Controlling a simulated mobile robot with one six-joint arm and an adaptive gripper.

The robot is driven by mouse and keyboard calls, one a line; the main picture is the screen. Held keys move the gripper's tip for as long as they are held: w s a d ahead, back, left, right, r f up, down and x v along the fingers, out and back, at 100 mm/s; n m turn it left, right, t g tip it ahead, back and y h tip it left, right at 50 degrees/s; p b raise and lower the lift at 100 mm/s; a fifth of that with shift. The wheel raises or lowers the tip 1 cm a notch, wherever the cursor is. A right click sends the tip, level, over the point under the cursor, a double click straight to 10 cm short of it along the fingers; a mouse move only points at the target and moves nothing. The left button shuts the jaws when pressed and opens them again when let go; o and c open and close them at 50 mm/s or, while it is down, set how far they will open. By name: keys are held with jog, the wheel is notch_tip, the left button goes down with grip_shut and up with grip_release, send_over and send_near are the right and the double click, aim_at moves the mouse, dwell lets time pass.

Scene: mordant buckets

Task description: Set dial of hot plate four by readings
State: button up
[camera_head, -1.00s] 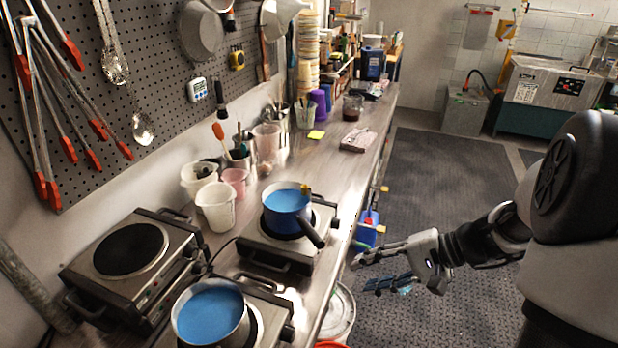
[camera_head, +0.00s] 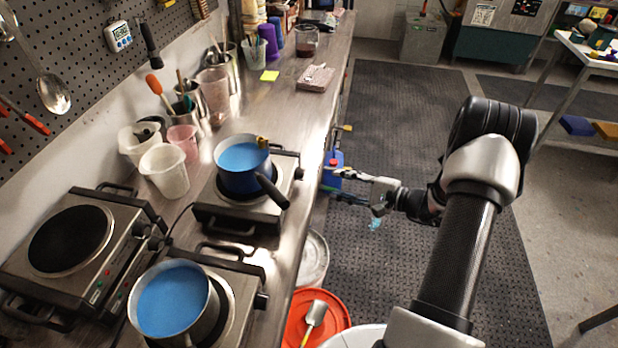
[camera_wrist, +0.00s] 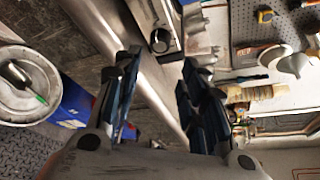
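A hot plate (camera_head: 248,212) with a blue pot (camera_head: 242,168) of blue liquid stands at the bench edge. A dark dial (camera_head: 298,174) shows on its right side. A nearer hot plate (camera_head: 238,290) bears a metal pot (camera_head: 172,302) of blue liquid and has a dark dial (camera_head: 261,300). A third hot plate (camera_head: 72,240), at left, is empty. Dial markings and plate numbers are not legible. My gripper (camera_head: 340,184) is open and empty, beyond the bench's right edge. In the wrist view its fingers (camera_wrist: 160,92) are spread, with a hot plate (camera_wrist: 155,18) beyond.
A timer (camera_head: 118,37) hangs on the pegboard. Below the bench edge are an orange bucket (camera_head: 328,318) with a scoop and a blue container (camera_head: 333,165). The floor mat (camera_head: 440,130) at right is mostly clear.

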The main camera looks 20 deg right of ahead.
aim_at(304, 175)
jog(key=b+x, duration=0.2)
jog(key=x, duration=0.9)
jog(key=shift+c, duration=0.4)
jog(key=c, duration=0.7)
